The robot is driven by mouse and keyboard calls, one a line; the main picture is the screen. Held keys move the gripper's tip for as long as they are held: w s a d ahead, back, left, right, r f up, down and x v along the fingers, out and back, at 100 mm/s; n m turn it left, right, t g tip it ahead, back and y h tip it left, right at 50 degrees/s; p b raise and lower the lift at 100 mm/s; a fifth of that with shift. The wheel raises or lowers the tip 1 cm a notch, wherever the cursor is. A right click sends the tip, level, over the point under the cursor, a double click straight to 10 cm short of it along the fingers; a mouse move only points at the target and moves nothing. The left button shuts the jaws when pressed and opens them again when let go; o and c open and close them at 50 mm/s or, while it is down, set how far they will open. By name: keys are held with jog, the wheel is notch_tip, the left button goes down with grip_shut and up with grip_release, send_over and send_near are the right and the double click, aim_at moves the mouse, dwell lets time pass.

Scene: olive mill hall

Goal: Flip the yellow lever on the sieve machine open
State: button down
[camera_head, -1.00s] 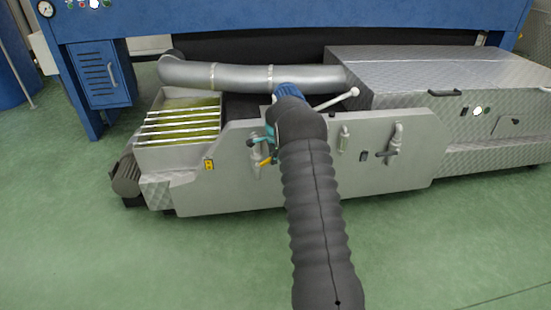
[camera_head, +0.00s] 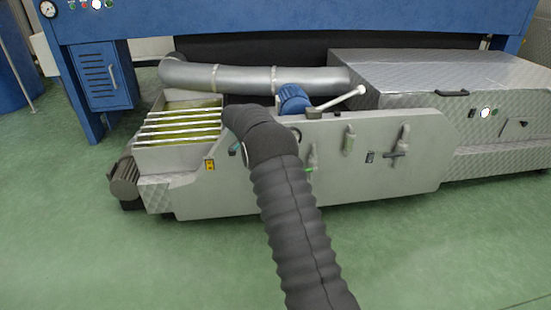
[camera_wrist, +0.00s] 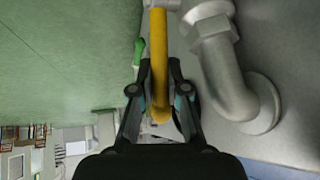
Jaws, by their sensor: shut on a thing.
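The yellow lever (camera_wrist: 159,55) runs down the upper middle of the wrist view, beside a grey pipe elbow (camera_wrist: 228,75). My gripper (camera_wrist: 157,92) is shut on the lever near its rounded free end, with one finger on each side. In the head view, my arm hides the yellow lever and most of my gripper. The sieve machine (camera_head: 370,185) shows there as a long grey metal body with a flat front panel, and my arm reaches to the left part of this panel.
A green handle (camera_head: 310,170) sits on a fitting just right of my arm; it also shows in the wrist view (camera_wrist: 139,50). Further right are more valve fittings (camera_head: 403,142). A slatted open tray (camera_head: 145,158) is at the left end. The green floor in front is clear.

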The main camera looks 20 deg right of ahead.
jog(key=shift+a, duration=0.2)
dwell(0.4)
jog(key=c, duration=1.1)
grip_release()
jog(key=shift+c, duration=0.2)
